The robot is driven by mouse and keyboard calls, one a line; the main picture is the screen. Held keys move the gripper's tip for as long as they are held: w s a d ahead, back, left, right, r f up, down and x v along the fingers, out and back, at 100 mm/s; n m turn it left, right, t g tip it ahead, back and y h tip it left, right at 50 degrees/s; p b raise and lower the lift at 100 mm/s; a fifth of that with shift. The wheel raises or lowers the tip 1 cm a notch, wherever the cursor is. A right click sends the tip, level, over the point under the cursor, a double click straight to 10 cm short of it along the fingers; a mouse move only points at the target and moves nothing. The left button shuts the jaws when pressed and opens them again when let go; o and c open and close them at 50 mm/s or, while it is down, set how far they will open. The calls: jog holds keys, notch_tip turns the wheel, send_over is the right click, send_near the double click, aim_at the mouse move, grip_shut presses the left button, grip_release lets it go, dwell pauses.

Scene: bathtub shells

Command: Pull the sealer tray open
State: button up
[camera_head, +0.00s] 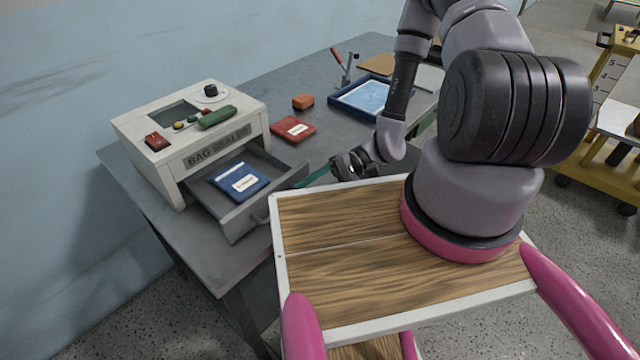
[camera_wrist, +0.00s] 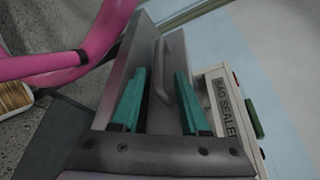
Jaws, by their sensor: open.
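The bag sealer (camera_head: 190,140) is a cream box on the desk, lettered "BAG SEALER". Its grey tray (camera_head: 232,222) stands well out from the front, with a blue packet (camera_head: 240,181) lying in it. The tray's bar handle (camera_head: 262,216) is on its front face. My gripper (camera_head: 312,180) is open, with teal fingers near the tray's right front corner. In the wrist view my gripper (camera_wrist: 160,72) has the handle (camera_wrist: 176,75) showing between its fingers, seemingly beyond them; I see no contact. The gripper looks empty.
My wood-topped base stands close to the tray front. A wall (camera_head: 60,80) is on the left.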

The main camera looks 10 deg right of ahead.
jog(key=shift+v, duration=2.05)
jog(key=w+d+r+n+t+h, duration=0.1)
jog(key=w+d+r+h, duration=0.2)
jog(key=r, duration=0.5)
jog(key=w+d+r+t+h, duration=0.1)
jog(key=w+d+r+h, duration=0.15)
jog(key=r, duration=0.55)
jog(key=w+d+r+n+t+h, duration=0.1)
jog(key=w+d+r+h, duration=0.15)
jog(key=r, duration=0.45)
jog(key=s+d+r+m+t+h, duration=0.1)
jog(key=s+d+r+t+h, duration=0.1)
jog(key=r, duration=0.9)
jog(key=s+d+r+m+t+h, duration=0.2)
jog(key=s+r+t, duration=0.3)
jog(key=r, duration=0.6)
jog(key=shift+s+r+t+h, duration=0.25)
jog(key=shift+t+h, duration=0.05)
jog(key=shift+t, duration=0.8)
